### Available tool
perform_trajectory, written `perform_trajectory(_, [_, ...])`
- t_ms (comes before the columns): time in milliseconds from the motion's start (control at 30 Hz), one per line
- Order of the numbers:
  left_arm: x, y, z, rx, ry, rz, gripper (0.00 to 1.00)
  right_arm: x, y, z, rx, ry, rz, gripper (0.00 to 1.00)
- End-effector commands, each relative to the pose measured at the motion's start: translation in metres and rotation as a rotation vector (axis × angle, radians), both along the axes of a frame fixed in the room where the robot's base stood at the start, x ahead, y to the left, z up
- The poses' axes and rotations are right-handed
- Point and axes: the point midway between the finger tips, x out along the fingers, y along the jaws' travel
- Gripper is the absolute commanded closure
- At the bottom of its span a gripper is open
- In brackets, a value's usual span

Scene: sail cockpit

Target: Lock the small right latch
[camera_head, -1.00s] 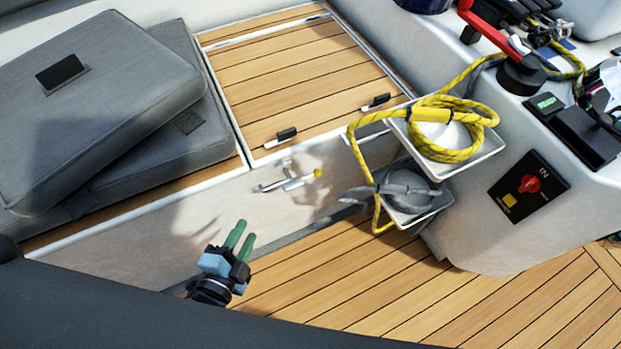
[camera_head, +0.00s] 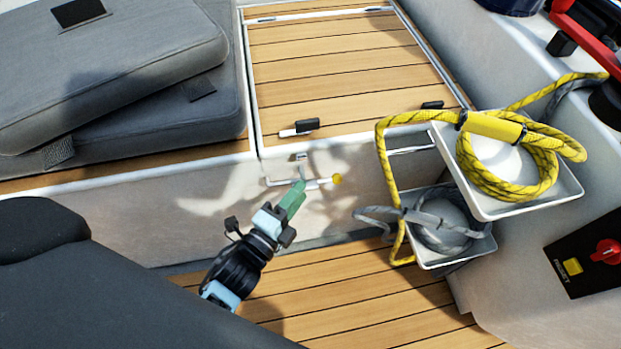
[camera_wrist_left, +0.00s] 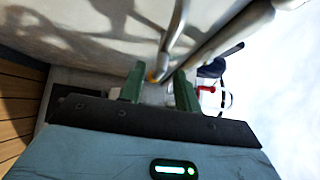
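In the head view, two small black latches sit at the front edge of the slatted wooden hatch (camera_head: 340,70). The left latch (camera_head: 306,127) has a white end; the right latch (camera_head: 432,105) is partly hidden by yellow rope. I cannot tell whether either is locked. Below, on the pale locker wall, is a metal lever (camera_head: 312,184) with a yellow tip (camera_head: 337,178). My left gripper (camera_head: 293,196) is in front of this lever, its green fingers overlapping it. In the left wrist view the left gripper (camera_wrist_left: 160,85) is open, with the lever (camera_wrist_left: 174,35) just beyond the fingers. My right gripper is not in view.
Yellow rope (camera_head: 495,125) hangs over a white tray (camera_head: 568,186) on the right. A lower tray (camera_head: 440,260) holds grey rope. Grey cushions (camera_head: 110,70) lie on the left. The wooden floor (camera_head: 350,300) in front is clear.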

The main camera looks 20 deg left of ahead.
Motion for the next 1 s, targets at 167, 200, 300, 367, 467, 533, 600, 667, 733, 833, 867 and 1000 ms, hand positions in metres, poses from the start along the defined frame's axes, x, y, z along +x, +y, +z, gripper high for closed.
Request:
perform_trajectory(167, [0.028, -0.005, -0.002, 0.000, 0.000, 0.000, 0.67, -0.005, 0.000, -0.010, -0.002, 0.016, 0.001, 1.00])
perform_trajectory(200, [0.033, -0.006, -0.002, -0.001, 0.000, 0.000, 0.67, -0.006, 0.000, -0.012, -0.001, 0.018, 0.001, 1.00])
perform_trajectory(300, [0.043, -0.008, -0.001, -0.001, -0.001, -0.001, 0.67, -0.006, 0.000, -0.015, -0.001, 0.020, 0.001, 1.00])
perform_trajectory(367, [0.046, -0.009, -0.002, -0.001, 0.001, 0.000, 0.67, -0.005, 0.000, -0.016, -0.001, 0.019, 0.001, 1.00])
perform_trajectory(467, [0.050, -0.009, -0.001, -0.001, 0.001, 0.001, 0.67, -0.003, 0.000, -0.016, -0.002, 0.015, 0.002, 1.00])
perform_trajectory(533, [0.051, -0.009, -0.001, -0.001, 0.001, 0.001, 0.67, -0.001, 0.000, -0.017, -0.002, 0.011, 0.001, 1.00])
perform_trajectory(600, [0.051, -0.010, -0.001, -0.001, 0.001, 0.001, 0.67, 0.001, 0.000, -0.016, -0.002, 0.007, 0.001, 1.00])
perform_trajectory(667, [0.051, -0.009, -0.001, -0.001, 0.001, 0.001, 0.67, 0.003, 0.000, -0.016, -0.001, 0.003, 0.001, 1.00])
perform_trajectory(733, [0.051, -0.009, -0.001, -0.001, 0.001, 0.001, 0.69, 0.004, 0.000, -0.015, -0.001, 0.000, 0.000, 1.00])
perform_trajectory(833, [0.051, -0.009, -0.001, -0.001, 0.001, 0.001, 0.82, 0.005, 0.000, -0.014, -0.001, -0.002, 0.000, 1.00])
perform_trajectory(867, [0.051, -0.009, -0.001, -0.001, 0.001, 0.001, 0.86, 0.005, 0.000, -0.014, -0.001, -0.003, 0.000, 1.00])
perform_trajectory(1000, [0.051, -0.010, -0.001, -0.001, 0.001, 0.001, 1.00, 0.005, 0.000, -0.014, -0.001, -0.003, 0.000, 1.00])
